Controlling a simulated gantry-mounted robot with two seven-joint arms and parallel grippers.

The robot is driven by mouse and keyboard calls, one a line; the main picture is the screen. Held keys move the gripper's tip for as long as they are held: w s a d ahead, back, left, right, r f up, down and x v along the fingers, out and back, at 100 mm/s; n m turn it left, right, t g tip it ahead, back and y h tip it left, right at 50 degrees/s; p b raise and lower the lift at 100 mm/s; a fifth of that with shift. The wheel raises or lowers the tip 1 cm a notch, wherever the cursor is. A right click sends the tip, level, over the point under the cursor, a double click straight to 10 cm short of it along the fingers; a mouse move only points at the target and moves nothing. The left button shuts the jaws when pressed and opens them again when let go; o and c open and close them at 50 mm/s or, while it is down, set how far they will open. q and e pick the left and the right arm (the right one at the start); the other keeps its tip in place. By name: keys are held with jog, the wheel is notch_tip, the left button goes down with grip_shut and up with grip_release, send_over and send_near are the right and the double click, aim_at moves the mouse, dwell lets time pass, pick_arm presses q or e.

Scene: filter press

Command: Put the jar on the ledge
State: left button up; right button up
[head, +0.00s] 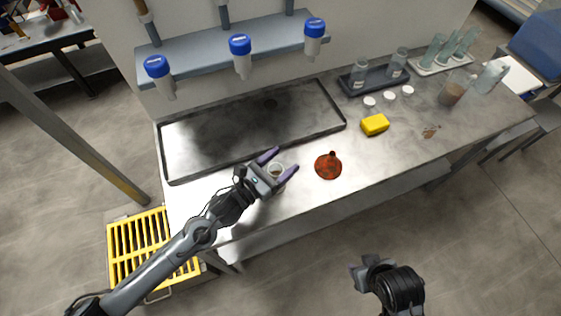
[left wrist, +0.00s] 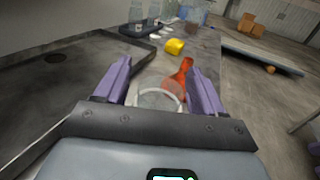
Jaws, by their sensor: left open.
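A small clear open-topped jar (head: 277,170) stands on the metal bench in front of the dark tray. My left gripper (head: 283,161) is open, with its two purple fingers on either side of the jar. In the left wrist view the jar's round rim (left wrist: 160,97) shows between the fingers, its lower part hidden by the gripper body. I cannot tell whether the fingers touch it. A blue-grey ledge (head: 205,46) runs along the wall behind the bench. My right gripper (head: 362,268) hangs over the floor, away from the bench; its jaws are unclear.
Blue-capped bottles (head: 240,45) hang upside down along the ledge's front. The shallow dark tray (head: 245,125) fills the bench's left back. Glassware (head: 455,88) crowds the right end.

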pick_arm(q)
jog(key=shift+r, duration=0.15)
jog(key=shift+s+a, duration=0.1)
jog(key=shift+a, duration=0.05)
jog(key=s+a+f+n+y, duration=0.1)
jog(key=s+a+n+y, duration=0.2)
jog(key=n, duration=0.7)
jog(key=s+a+f+n+g+y, duration=0.1)
jog(key=s+a+n+y, duration=0.3)
jog(key=n, duration=0.6)
jog(key=s+a+f+n+g+y, duration=0.1)
jog(key=s+a+f+n+y, duration=0.1)
jog(key=s+a+n, duration=0.5)
jog(key=shift+s+a+f+n+y, duration=0.1)
jog(key=shift+a+n+y, duration=0.15)
jog(key=shift+n, duration=0.3)
jog(key=shift+w+a+f+n+y, duration=0.1)
jog(key=shift+a+n+y, duration=0.15)
jog(key=shift+n, duration=0.25)
jog(key=shift+s+a+f+n+y, duration=0.1)
jog(key=shift+a+n+y, duration=0.15)
jog(key=shift+n, duration=0.3)
jog(key=s+a+f+n+g+y, duration=0.3)
jog(key=s+a+n+g, duration=0.3)
jog(key=s+n, duration=0.7)
jog(key=shift+a+f+n, duration=0.25)
jog(key=shift+a+n, duration=0.05)
jog(key=shift+a, duration=0.95)
